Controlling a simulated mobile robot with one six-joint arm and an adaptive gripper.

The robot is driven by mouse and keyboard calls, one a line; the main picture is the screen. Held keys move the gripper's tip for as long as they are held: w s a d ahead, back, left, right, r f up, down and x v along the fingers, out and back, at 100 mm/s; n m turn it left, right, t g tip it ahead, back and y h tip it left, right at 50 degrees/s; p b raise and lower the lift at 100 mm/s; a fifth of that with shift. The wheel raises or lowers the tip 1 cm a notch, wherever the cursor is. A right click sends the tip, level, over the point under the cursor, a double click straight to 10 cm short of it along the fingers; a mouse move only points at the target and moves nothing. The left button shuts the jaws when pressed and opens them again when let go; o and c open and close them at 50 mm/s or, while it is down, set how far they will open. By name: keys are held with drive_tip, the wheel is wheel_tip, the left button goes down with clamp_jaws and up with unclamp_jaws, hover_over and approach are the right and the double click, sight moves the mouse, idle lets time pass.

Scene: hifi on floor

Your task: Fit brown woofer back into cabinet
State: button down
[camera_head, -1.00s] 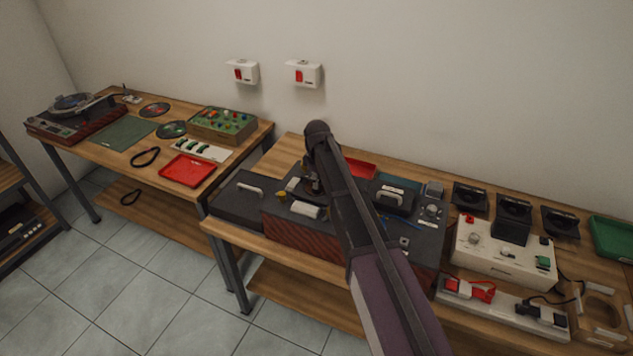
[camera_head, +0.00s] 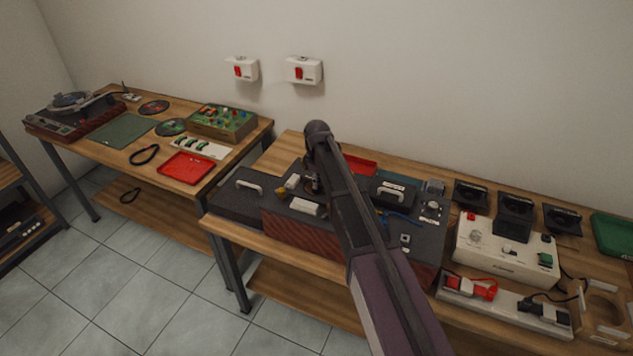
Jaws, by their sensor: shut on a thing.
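The dark speaker cabinet (camera_head: 300,236) lies on its back on the middle bench, with reddish-brown wood sides and its black front facing up. My arm crosses the view and hides much of the cabinet front. My gripper (camera_head: 314,185) points down over the left part of that front, small and partly hidden by my arm. It is shut on what looks like the brown woofer (camera_head: 307,191), a dark round part low at the cabinet front. I cannot tell whether the woofer is seated in its opening or just above it.
A black panel with a handle (camera_head: 240,190) lies left of the cabinet. A red tray (camera_head: 360,165) is behind it. A white test box (camera_head: 505,249) and several black speaker-like units (camera_head: 514,204) stand to the right. The left bench (camera_head: 110,160) holds a turntable.

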drive_tip(key=c, duration=0.5)
unclamp_jaws()
drive_tip(key=shift+c, duration=0.2)
drive_tip(key=shift+r, duration=0.15)
wheel_tip(320, 180, up, 13)
drive_tip(key=m+p, duration=0.3)
drive_tip(key=p, duration=1)
drive_tip(key=shift+m, duration=0.3)
drive_tip(key=shift+s, duration=0.5)
drive_tip(key=shift+s, duration=0.1)
